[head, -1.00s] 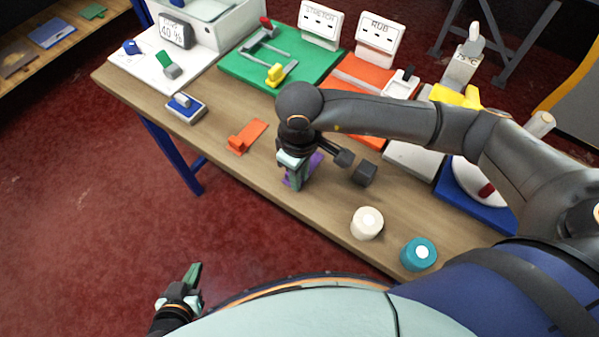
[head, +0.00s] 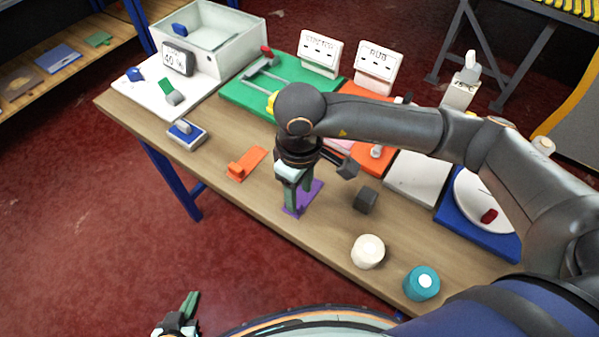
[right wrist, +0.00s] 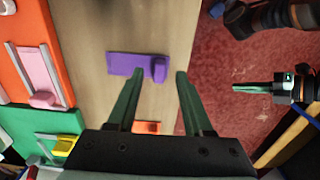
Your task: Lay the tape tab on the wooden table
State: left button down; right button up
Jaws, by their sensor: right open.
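A purple tab (head: 312,193) with a raised grip block lies flat on the wooden table (head: 222,185) near its front edge. It also shows in the right wrist view (right wrist: 128,63), with its block end between the fingertips in that picture. I cannot tell for certain that it is the tape tab; an orange tab (head: 246,163) of similar shape lies nearby. My right gripper (head: 300,204) is open and empty just above the purple tab, its fingers apart. My left gripper (head: 190,303) is away from the table, over the red floor; its finger opening is unclear.
A dark cube (head: 365,199), a white roll (head: 368,251) and a teal roll (head: 421,283) stand to the right. A blue-based block (head: 187,134) is at the left. A green board (head: 246,93) and a white basin (head: 208,46) fill the back. Bare wood surrounds the tabs.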

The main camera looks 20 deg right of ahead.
notch_tip(320, 180, up, 7)
jog(key=shift+r+b, duration=0.2)
jog(key=shift+b, duration=0.15)
